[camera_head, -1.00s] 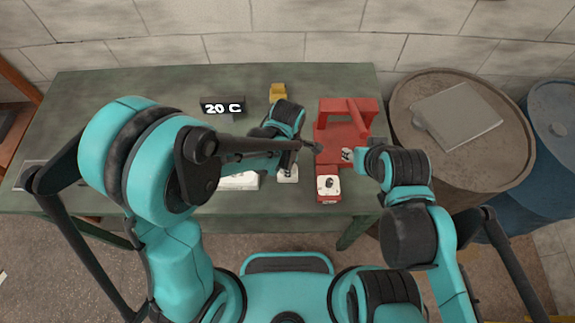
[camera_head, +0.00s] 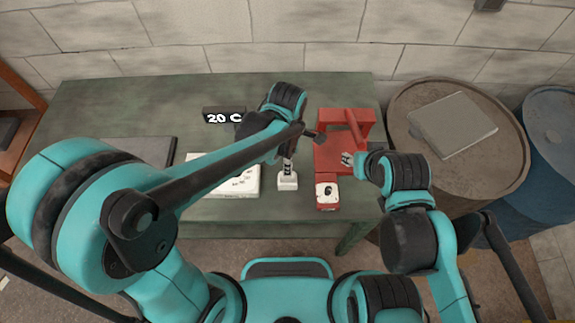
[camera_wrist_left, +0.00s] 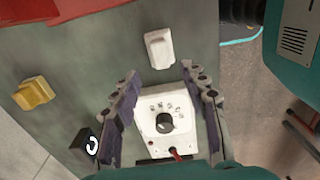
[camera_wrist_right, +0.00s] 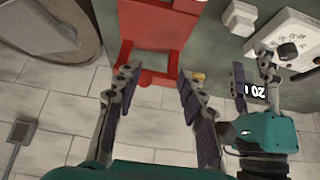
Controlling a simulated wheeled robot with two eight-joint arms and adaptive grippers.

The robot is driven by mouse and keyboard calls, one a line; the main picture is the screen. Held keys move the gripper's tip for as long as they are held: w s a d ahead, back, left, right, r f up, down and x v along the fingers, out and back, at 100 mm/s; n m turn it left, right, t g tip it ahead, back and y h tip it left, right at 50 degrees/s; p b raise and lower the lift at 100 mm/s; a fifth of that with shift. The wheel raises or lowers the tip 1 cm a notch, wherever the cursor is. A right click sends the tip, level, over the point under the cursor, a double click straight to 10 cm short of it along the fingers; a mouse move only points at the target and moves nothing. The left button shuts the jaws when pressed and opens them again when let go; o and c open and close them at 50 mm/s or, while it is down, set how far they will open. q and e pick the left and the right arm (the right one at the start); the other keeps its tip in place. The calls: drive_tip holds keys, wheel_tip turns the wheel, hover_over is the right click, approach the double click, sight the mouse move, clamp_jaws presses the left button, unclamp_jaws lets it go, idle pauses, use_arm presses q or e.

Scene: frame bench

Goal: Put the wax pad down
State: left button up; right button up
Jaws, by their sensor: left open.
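A yellow block (camera_wrist_left: 33,93) stands on the bench; it may be the wax pad, but I cannot tell for sure. A bit of it shows in the right wrist view (camera_wrist_right: 198,77), and my left arm hides it in the head view. My left gripper (camera_wrist_left: 159,75) is open and empty over the bench. In its view its fingers appear on either side of a white box with a dark dial (camera_wrist_left: 178,100), and a small white block (camera_wrist_left: 160,48) lies beyond the tips. My right gripper (camera_wrist_right: 156,76) is open and empty near the red frame (camera_wrist_right: 150,30).
A display reading 20 C (camera_head: 223,115) stands at the back of the bench (camera_head: 100,100). A dark flat slab (camera_head: 145,150) lies at left. A red block with a white face (camera_head: 327,192) is at the front of the frame. A rusty barrel (camera_head: 400,115) and a blue barrel (camera_head: 555,140) stand at right.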

use_arm(q)
drive_tip(key=s+a+r+m+t, duration=0.2)
drive_tip(key=a+r+m, duration=0.3)
drive_tip(key=a+m, duration=0.4)
drive_tip(key=s+a+r+m+t, duration=0.3)
drive_tip(key=a+r+m+t, duration=0.2)
drive_tip(key=a+m, duration=0.4)
drive_tip(key=shift+a+r, duration=0.25)
drive_tip(key=shift+f, duration=0.1)
